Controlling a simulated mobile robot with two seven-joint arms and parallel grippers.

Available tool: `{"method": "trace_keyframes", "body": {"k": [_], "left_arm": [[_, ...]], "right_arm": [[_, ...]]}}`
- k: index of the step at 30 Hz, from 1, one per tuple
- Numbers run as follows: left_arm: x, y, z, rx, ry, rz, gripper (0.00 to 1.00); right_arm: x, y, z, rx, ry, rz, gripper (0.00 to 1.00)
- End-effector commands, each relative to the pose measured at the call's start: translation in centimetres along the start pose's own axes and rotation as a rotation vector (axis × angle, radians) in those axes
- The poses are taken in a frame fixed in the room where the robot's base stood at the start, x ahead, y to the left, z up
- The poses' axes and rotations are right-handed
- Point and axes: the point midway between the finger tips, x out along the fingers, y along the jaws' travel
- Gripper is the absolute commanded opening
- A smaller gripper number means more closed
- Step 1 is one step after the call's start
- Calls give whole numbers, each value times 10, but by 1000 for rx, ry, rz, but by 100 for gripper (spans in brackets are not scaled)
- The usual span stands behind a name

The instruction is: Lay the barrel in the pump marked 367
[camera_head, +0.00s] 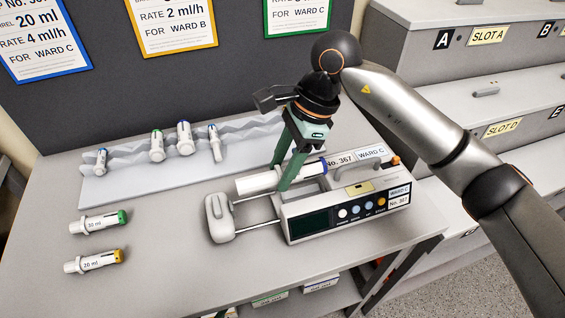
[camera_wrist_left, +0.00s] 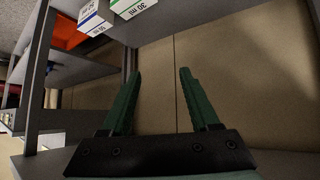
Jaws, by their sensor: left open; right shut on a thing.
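The pump marked No. 367 (camera_head: 312,222) stands on the table in the head view, with a WARD C label, a dark screen and a row of round buttons. Its grey pusher block (camera_head: 219,217) is drawn out to the left on two rods. A white barrel (camera_head: 257,184) with a blue band at its right end lies level at the top of the pump. My right gripper (camera_head: 281,178) is shut on this barrel from above. Whether the barrel rests in the pump's cradle I cannot tell. My left gripper (camera_wrist_left: 160,100) is open and empty in the left wrist view, near shelves.
A grey wavy rack (camera_head: 130,184) holds several smaller barrels at the back. A green-capped 30 ml barrel (camera_head: 98,222) and a yellow-capped 20 ml barrel (camera_head: 93,262) lie at the table's left. Slot drawers (camera_head: 500,85) stand at the right. The front left table is clear.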

Motion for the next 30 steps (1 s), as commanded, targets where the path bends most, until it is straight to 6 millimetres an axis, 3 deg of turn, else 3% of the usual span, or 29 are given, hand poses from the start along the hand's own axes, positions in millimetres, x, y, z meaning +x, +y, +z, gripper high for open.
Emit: {"method": "trace_keyframes", "body": {"k": [16,30], "left_arm": [[15,4,12,1,-6,12,62],[30,14,8,9,6,38,62]], "right_arm": [[28,0,-10,-1,0,-1,0],[48,0,-18,0,0,0,0]]}}
